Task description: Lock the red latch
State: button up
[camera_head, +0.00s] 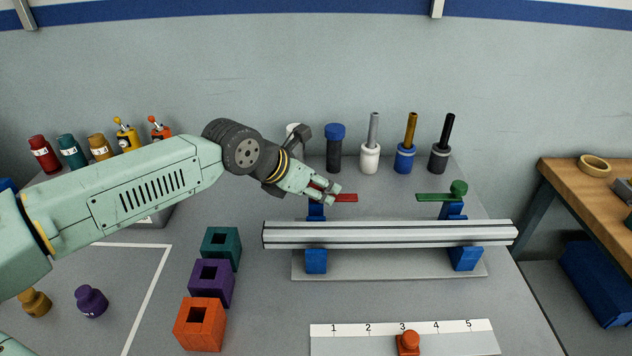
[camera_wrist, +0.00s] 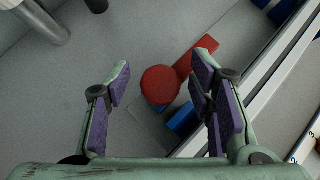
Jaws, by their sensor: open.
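The red latch (camera_head: 346,198) is a flat red bar on the left blue support of the fixture, pointing right. In the wrist view it is a red bar (camera_wrist: 196,57) with a round red knob (camera_wrist: 160,84) at one end. My gripper (camera_head: 331,194) is at the latch's left end and hides the knob in the head view. In the wrist view my gripper (camera_wrist: 160,88) is open, with the knob between the purple-padded fingers and apart from both. The green latch (camera_head: 433,197) with its round green knob (camera_head: 459,188) is on the right support.
A long metal rail (camera_head: 390,234) lies across the blue supports in front of the latches. Several upright tools, including a white-based one (camera_head: 370,158), stand behind. Teal, purple and orange blocks (camera_head: 200,322) stand at front left. A numbered strip (camera_head: 450,341) lies in front.

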jog(key=shift+c, duration=0.4)
jog(key=shift+r, duration=0.1)
grip_shut()
jog(key=shift+a, duration=0.1)
